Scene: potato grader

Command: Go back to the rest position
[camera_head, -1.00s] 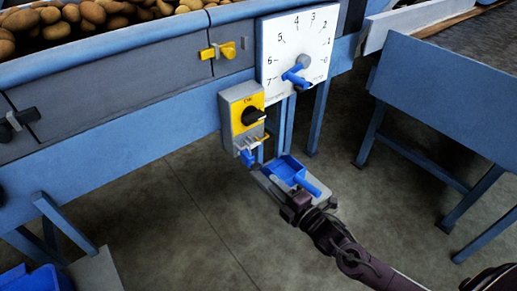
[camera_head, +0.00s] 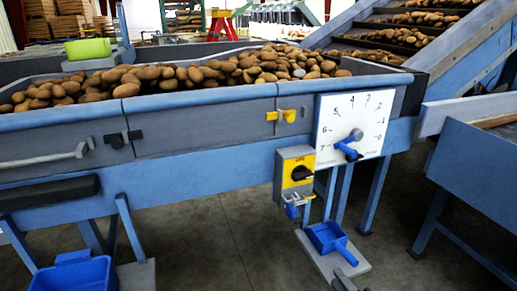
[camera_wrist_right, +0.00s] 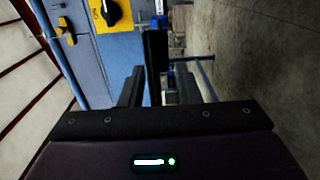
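In the head view, only a dark piece of my right gripper (camera_head: 343,281) shows at the bottom edge, in front of the grey plate with the blue scoop. In the right wrist view, the two dark fingers of my right gripper (camera_wrist_right: 160,88) stand apart. A black bar (camera_wrist_right: 155,60) shows between and beyond them; I cannot tell what it is. No held object is visible. My left gripper is in no view.
The potato grader (camera_head: 200,120) spans the view, with a dial (camera_head: 352,125) and yellow switch box (camera_head: 295,175). The blue scoop (camera_head: 325,237) lies on a grey plate (camera_head: 328,262). A blue bin (camera_head: 75,275) is at lower left. A blue table (camera_head: 480,170) stands right.

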